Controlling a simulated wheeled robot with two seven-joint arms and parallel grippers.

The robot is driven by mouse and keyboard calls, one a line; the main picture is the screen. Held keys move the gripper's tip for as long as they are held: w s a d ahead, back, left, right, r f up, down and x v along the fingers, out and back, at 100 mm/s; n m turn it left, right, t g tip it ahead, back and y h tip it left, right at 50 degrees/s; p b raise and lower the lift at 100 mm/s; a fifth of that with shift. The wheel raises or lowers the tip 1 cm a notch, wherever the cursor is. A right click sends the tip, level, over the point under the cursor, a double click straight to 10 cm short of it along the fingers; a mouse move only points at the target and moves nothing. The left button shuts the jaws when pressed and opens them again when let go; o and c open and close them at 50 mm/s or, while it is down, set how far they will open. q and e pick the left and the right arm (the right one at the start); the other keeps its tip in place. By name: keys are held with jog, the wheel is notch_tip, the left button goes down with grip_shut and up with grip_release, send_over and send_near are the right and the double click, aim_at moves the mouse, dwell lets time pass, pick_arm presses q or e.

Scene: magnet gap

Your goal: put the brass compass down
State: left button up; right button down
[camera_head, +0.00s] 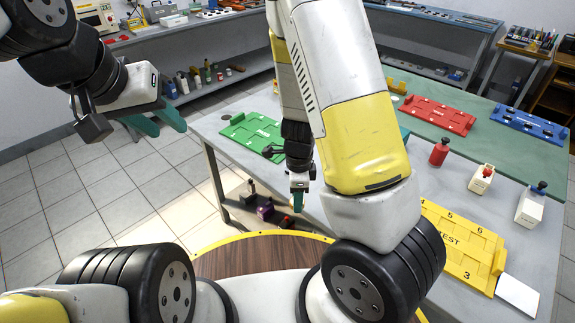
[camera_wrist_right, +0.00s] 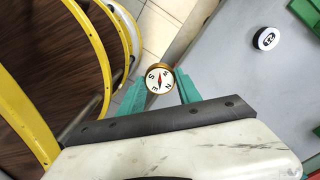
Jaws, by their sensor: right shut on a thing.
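The brass compass (camera_wrist_right: 159,79) shows in the right wrist view, with a white dial, a red needle and a brass rim. My right gripper (camera_wrist_right: 160,86) is shut on it, with one teal finger at each side. In the head view my right gripper (camera_head: 298,201) points down beside the near left edge of the grey table (camera_head: 222,158); I cannot make out the compass there. In the wrist view the compass appears against the table's edge and the floor. My left gripper (camera_head: 158,120) is open and empty above the floor at the left.
A green tray (camera_head: 256,134), red tray (camera_head: 438,113), blue tray (camera_head: 530,122) and yellow TEST tray (camera_head: 462,245) lie on the table. A red bottle (camera_head: 439,152) and two white blocks stand at right. A black-and-white round piece (camera_wrist_right: 266,39) lies on the grey surface, which has bare room around it.

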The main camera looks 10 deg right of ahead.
jog(key=w+d, duration=0.1)
jog(key=w, duration=0.4)
jog(key=w+d+f, duration=0.1)
jog(key=w+d, duration=0.1)
jog(key=w, duration=0.2)
jog(key=w+d, duration=0.2)
jog(key=w, duration=0.3)
jog(key=shift+w+f, duration=0.3)
jog(key=shift+f, duration=1.7)
jog(key=shift+f, duration=0.1)
jog(key=c, duration=0.8)
grip_release()
jog(key=shift+c, duration=0.2)
